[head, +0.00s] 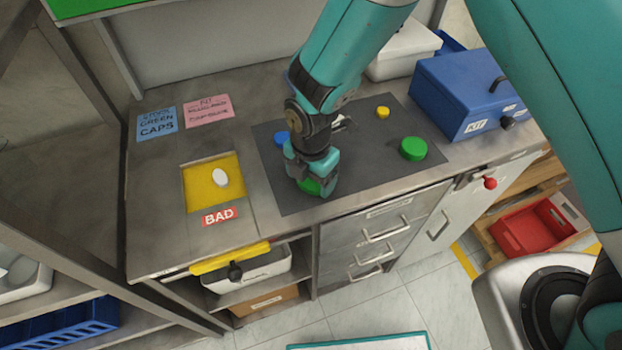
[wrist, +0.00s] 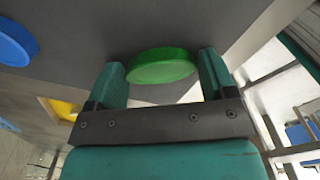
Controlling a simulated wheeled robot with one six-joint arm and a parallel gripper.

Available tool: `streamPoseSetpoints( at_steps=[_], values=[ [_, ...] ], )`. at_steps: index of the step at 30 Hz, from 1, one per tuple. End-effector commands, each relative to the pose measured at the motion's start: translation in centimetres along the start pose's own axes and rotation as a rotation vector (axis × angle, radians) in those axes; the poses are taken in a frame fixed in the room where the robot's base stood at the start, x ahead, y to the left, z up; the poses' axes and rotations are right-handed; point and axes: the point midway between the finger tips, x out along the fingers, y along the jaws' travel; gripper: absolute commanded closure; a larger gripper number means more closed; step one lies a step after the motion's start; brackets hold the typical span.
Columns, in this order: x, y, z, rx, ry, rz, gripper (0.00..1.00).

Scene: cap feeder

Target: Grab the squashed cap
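My gripper (head: 312,187) is low over the front of the dark mat, with a finger on each side of a green cap (head: 307,186). In the wrist view this green cap (wrist: 161,66) looks like a flat oval, and its edges meet both fingers with no clear gap. The arm hides most of it in the head view. I cannot tell from this angle whether it is squashed. A white oval cap (head: 220,178) lies in the yellow recess (head: 199,196) behind the BAD label.
A larger round green cap (head: 413,148) and a small yellow cap (head: 383,112) lie right on the mat (head: 350,178). A blue cap (head: 281,139) lies behind my gripper. A blue kit box (head: 460,95) stands at the right. Two notes lie at the back left.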

Motion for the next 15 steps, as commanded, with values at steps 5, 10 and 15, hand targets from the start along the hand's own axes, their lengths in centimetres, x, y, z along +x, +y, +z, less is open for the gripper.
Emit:
streamPoseSetpoints(
  at_steps=[5, 10, 15],
  values=[
    [-0.02, -0.01, -0.01, 0.000, 0.000, 0.000, 0.52],
    [-0.03, -0.01, 0.00, 0.000, 0.000, 0.000, 0.52],
    [-0.07, 0.00, 0.00, 0.000, 0.000, 0.000, 0.53]
  ],
)
